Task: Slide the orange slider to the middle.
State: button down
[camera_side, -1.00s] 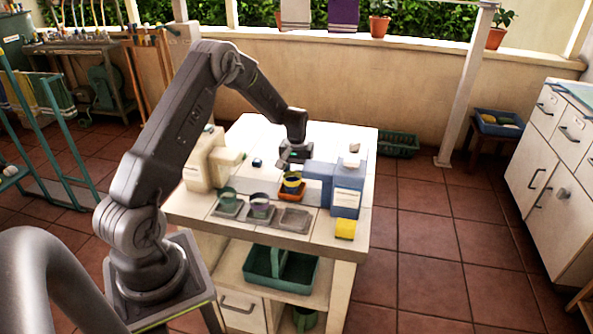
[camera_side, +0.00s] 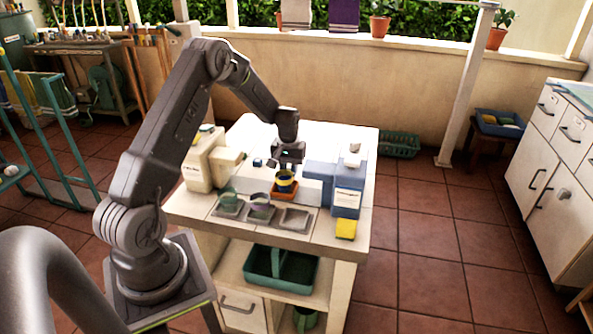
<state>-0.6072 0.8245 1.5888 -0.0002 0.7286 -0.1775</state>
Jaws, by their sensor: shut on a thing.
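The orange slider (camera_side: 284,195) is a small tray on the white worktop, between the cream block on the left and the blue block on the right. My gripper (camera_side: 287,163) points down just behind and above the cup. It is shut, and the slider moves along with it. The cup hides the exact place of its grip.
The cream block (camera_side: 199,172) and the blue block (camera_side: 347,199) flank the slider. A yellow sponge (camera_side: 346,229) lies at the front right.

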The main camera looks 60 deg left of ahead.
jog(key=shift+s+a, duration=1.2)
jog(key=shift+s, duration=0.05)
jog(key=c, duration=1)
grip_release()
jog(key=shift+o, duration=0.2)
notch_tip(320, 180, up, 14)
